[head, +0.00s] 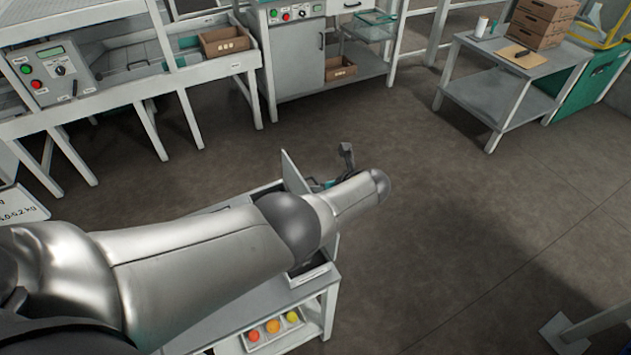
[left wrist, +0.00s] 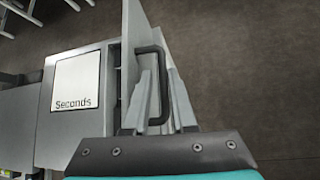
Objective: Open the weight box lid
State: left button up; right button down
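The weight box lid (head: 296,174) is a light grey panel standing raised at the far end of the small grey stand in the head view. In the left wrist view the lid (left wrist: 132,45) shows nearly edge-on, with a dark U-shaped handle (left wrist: 165,90). My left gripper (left wrist: 163,78) has its two grey fingers on either side of the handle's bar, close around it. In the head view my left gripper (head: 314,183) is small beside the lid, partly hidden by my wrist. My left arm hides most of the box. My right gripper is not in view.
A "Seconds" label (left wrist: 75,85) lies on a grey surface left of the lid. A tray (head: 262,342) of coloured round fruit sits on the stand's lower shelf. Benches stand at the back, and a side table (head: 483,50) with brown boxes at back right.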

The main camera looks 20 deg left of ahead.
pick_arm(q)
jog(key=p+v, duration=0.7)
jog(key=v, duration=0.4)
jog(key=shift+s+d+r, duration=0.15)
jog(key=shift+s, duration=0.05)
jog(key=shift+o, duration=0.3)
